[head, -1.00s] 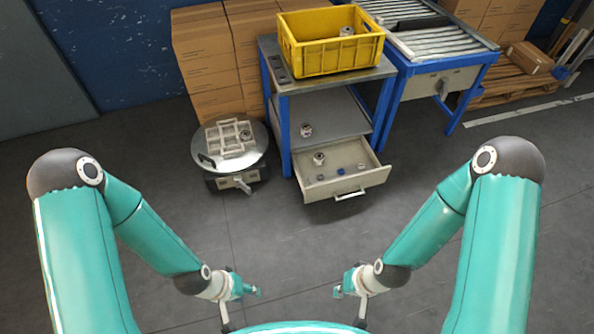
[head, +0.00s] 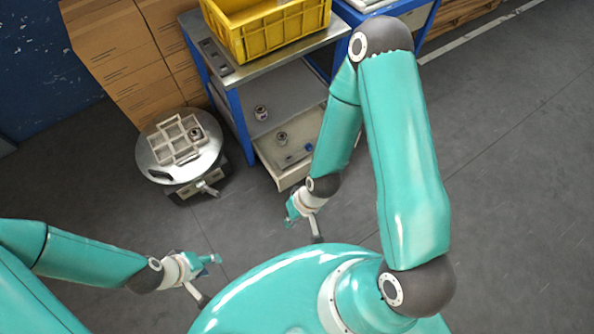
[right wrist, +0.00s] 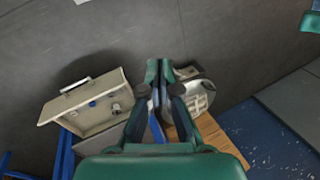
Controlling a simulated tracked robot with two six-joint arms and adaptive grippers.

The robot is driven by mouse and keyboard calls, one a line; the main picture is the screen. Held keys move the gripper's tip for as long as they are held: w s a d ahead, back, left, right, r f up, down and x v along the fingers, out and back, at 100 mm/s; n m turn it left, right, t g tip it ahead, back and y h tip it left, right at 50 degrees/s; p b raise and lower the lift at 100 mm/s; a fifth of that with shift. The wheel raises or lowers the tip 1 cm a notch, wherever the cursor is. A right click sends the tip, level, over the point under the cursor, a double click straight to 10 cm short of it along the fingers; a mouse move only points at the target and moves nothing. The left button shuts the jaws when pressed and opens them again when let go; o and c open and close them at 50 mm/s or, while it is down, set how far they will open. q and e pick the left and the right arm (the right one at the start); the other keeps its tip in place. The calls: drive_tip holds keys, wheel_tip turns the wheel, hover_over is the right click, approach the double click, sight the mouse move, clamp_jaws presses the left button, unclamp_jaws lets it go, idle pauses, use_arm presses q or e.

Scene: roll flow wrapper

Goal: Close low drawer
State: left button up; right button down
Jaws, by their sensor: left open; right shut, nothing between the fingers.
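The low drawer (head: 292,179) of the blue-framed bench stands pulled out, with a few small parts inside. My right arm covers its right part and its handle in the head view. In the right wrist view the drawer (right wrist: 82,122) is at the left, with its pale handle (right wrist: 75,85) showing. My right gripper (head: 290,212) is shut and empty, in front of the drawer and apart from it. Its closed fingers (right wrist: 160,72) show mid-frame in the right wrist view, right of the drawer. My left gripper (head: 212,259) is open and empty at the lower left, far from the drawer.
A round turntable (head: 205,160) with a divided tray (head: 168,142) stands left of the bench. Cardboard boxes (head: 125,60) stand behind. Floor before the drawer is clear.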

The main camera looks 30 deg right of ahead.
use_arm(q)
drive_tip(key=shift+d, duration=0.15)
drive_tip(key=shift+o, duration=0.4)
use_arm(e)
drive_tip(key=shift+s+d, duration=0.15)
drive_tip(key=shift+d, duration=0.05)
drive_tip(key=m+t+h+b, duration=0.3)
drive_tip(key=m+t+b, duration=1.1)
drive_tip(key=m+b, duration=1.35)
approach(297, 170)
drive_tip(key=w+m, duration=0.1)
drive_tip(key=m, duration=0.1)
drive_tip(key=w+f+m+p, duration=0.1)
drive_tip(key=w, duration=0.1)
drive_tip(key=w+f+m+p, duration=0.1)
drive_tip(key=w+m, duration=0.1)
drive_tip(key=shift+w+a+f+m, duration=0.1)
drive_tip(key=shift+a+f+m, duration=0.15)
drive_tip(key=shift+a+m, duration=0.1)
use_arm(q)
wheel_tip(297, 170, down, 26)
drive_tip(key=shift+r, duration=0.25)
use_arm(e)
drive_tip(key=shift+w+r, duration=0.1)
drive_tip(key=shift+w, duration=0.55)
